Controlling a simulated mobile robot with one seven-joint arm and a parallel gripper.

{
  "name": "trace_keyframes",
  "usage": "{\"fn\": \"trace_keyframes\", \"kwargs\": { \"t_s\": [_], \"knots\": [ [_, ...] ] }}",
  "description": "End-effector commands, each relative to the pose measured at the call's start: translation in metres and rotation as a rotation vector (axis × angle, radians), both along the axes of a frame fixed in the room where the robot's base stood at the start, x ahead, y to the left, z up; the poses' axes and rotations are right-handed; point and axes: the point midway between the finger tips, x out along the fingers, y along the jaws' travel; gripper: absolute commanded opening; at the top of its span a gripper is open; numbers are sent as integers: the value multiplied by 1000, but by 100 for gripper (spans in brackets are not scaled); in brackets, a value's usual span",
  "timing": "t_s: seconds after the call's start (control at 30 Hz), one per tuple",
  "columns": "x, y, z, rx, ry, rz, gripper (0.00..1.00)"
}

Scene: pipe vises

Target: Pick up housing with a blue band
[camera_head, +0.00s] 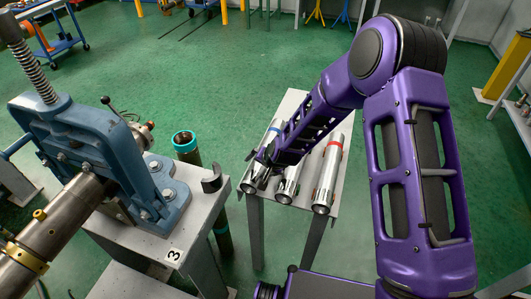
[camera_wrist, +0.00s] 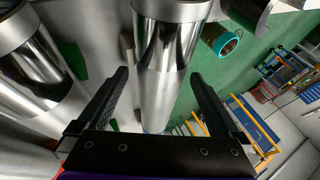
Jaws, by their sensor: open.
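The housing with a blue band (camera_head: 249,184) is a shiny metal cylinder lying at the left of a narrow grey table (camera_head: 292,101). Its blue band shows near its far end in the head view. My gripper (camera_head: 263,172) is at this housing and partly covers its middle. In the wrist view the open fingers of my gripper (camera_wrist: 158,76) stand on either side of a silver housing (camera_wrist: 165,85), with a trace of blue at its lower end. Gaps show between the fingers and the housing. I cannot tell how deep the fingers reach.
A middle housing (camera_head: 288,184) lies close to the right, partly hidden by my arm. A housing with a red band (camera_head: 326,180) lies at the table's right. A blue vise (camera_head: 95,135) on a grey stand and a teal-rimmed pipe (camera_head: 185,143) are at left.

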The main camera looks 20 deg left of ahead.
Motion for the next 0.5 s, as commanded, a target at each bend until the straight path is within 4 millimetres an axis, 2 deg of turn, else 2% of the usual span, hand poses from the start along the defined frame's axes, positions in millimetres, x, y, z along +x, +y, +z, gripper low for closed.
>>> {"fn": "trace_keyframes", "kwargs": {
  "t_s": [0.17, 0.5],
  "knots": [
    [0, 0, 0, 0, -1, 0, 100],
    [0, 0, 0, 0, 0, 0, 41]
  ]
}}
